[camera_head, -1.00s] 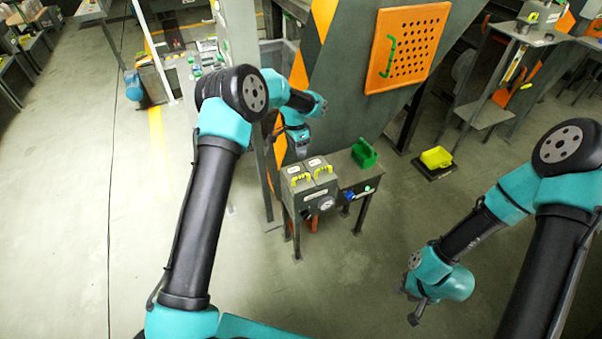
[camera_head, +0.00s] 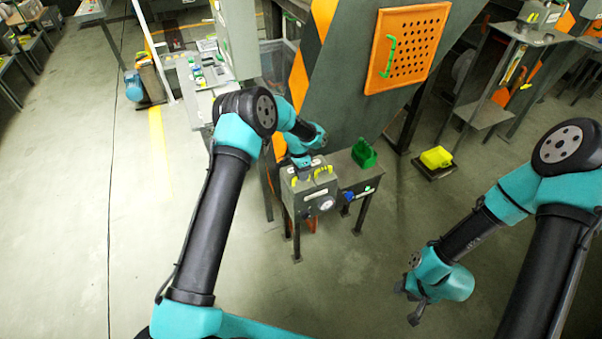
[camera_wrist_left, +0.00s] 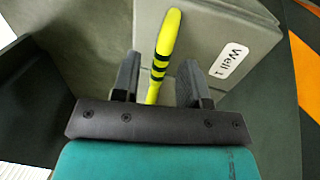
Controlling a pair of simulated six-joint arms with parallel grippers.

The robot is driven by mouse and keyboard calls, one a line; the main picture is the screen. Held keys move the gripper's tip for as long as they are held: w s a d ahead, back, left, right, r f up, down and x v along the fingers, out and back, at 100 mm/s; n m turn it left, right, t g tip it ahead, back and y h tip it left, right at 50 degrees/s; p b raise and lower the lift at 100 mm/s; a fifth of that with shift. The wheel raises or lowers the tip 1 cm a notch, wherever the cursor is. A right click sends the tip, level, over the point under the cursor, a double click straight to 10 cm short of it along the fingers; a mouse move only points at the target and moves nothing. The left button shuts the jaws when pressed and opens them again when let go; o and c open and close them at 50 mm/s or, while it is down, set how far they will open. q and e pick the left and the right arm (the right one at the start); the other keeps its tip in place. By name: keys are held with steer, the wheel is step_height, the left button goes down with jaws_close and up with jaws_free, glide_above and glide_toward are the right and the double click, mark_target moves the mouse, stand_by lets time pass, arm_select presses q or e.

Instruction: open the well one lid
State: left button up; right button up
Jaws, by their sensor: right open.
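The well one lid (camera_wrist_left: 205,45), grey with a "Well 1" label, fills the top of the left wrist view. Its yellow handle with black stripes (camera_wrist_left: 163,55) stands between the two fingers of my left gripper (camera_wrist_left: 158,82), with gaps on both sides. The gripper is open around the handle. In the head view my left gripper (camera_head: 302,163) is over the left part of the grey well box (camera_head: 310,195), and my wrist partly hides that lid. My right gripper (camera_head: 408,303) is open and empty, low at the right, away from the box.
A second lid with a yellow handle (camera_head: 323,171) is right beside the first. A green container (camera_head: 364,153) stands on the adjoining table to the right. An orange perforated panel (camera_head: 407,48) is behind.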

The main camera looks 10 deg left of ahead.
arm_select(q)
steer(key=shift+c, duration=0.2)
jaws_close()
steer(key=shift+a, duration=0.15)
